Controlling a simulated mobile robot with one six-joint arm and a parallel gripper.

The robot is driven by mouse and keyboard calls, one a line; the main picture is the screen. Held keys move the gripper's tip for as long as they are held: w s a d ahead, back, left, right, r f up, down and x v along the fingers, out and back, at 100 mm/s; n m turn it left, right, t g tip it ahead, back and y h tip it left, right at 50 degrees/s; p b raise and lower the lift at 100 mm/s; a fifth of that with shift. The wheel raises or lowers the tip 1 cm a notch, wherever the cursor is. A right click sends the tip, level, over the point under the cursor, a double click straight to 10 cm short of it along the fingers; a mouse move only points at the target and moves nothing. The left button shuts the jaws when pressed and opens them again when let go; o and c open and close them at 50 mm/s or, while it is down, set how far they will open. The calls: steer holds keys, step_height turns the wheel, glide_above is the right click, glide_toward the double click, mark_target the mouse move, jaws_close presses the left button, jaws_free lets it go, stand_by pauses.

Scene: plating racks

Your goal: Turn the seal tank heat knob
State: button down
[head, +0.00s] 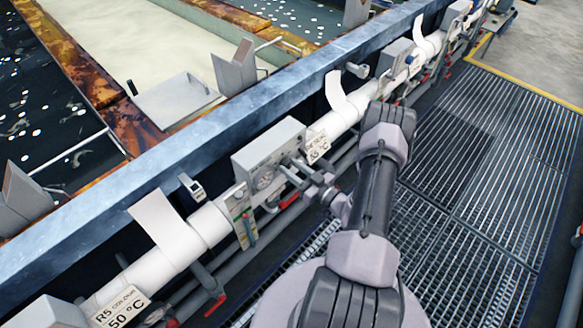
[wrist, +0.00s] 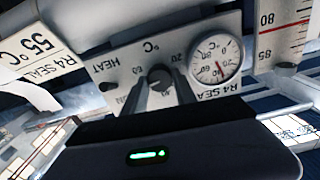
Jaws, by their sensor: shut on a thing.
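The seal tank heat knob (wrist: 160,75) is a dark round knob on a grey control panel (wrist: 120,70) marked HEAT, °C and R4 SEAL, with the lettering upside down in the wrist view. My gripper (wrist: 160,88) is shut on the knob, one finger on each side. The knob's pointer cannot be made out. A round white temperature gauge (wrist: 215,58) with a red needle sits right of the knob. In the head view, the grey control box (head: 268,143) is mounted on the tank rail, and my gripper (head: 288,172) reaches its front face; the knob is hidden there.
A label reading 55 °C (wrist: 30,52) is left of the panel. A thermometer strip (wrist: 286,38) is to its right. White pipes (head: 208,225) run along the tank rail (head: 150,165), with red-handled valves below. The grated walkway (head: 480,190) is clear.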

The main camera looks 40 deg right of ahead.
steer(key=shift+m, duration=0.7)
steer(key=c, duration=1)
jaws_free()
steer(key=shift+s, duration=0.1)
steer(key=s+d+p, duration=0.1)
steer(key=s+p, duration=0.1)
steer(key=s, duration=1.5)
steer(key=shift+d, duration=0.15)
steer(key=shift+s, duration=0.1)
